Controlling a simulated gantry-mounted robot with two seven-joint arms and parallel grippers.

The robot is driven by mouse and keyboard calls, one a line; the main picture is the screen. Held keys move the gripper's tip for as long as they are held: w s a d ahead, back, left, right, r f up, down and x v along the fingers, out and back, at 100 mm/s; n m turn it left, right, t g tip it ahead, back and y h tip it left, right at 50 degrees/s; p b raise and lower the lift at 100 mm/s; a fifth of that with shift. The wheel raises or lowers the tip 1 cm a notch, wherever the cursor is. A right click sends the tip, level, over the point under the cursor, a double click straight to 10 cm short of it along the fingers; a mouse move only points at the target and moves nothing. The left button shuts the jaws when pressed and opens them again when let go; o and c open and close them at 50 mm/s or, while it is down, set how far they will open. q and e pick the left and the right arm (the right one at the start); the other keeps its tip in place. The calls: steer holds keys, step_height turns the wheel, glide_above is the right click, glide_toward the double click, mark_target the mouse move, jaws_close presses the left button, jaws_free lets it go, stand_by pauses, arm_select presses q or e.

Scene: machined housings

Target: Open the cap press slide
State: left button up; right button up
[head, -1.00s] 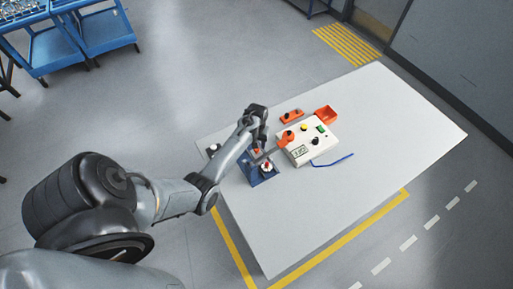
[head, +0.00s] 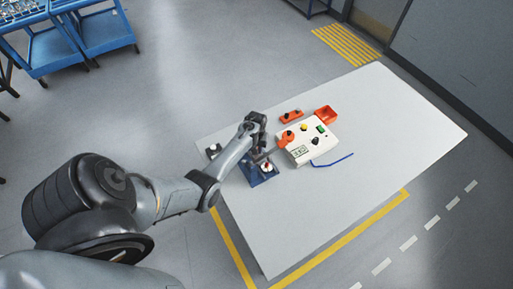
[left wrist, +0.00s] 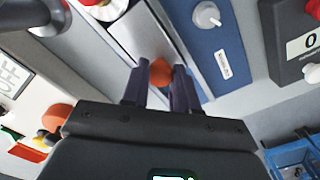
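The cap press (head: 270,181) is a blue fixture on the near-left part of the table. In the left wrist view its blue panel (left wrist: 222,60) carries a grey dial, beside a pale metal strip (left wrist: 140,38). An orange knob (left wrist: 160,73) shows over the strip, between the fingertips of my left gripper (left wrist: 160,78). The fingers look shut on it, with no clear gap at either side. In the head view my left gripper (head: 256,146) is over the press and hides part of it. Whether the slide has moved is hard to tell. My right gripper is out of view.
A white control box (head: 306,139) with coloured buttons stands right of the press, with an orange bin (head: 326,114) and an orange block (head: 291,116) behind it. A blue cable (head: 333,161) lies in front. The table's right side (head: 400,130) is clear.

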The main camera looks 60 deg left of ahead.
arm_select(q)
jaws_close()
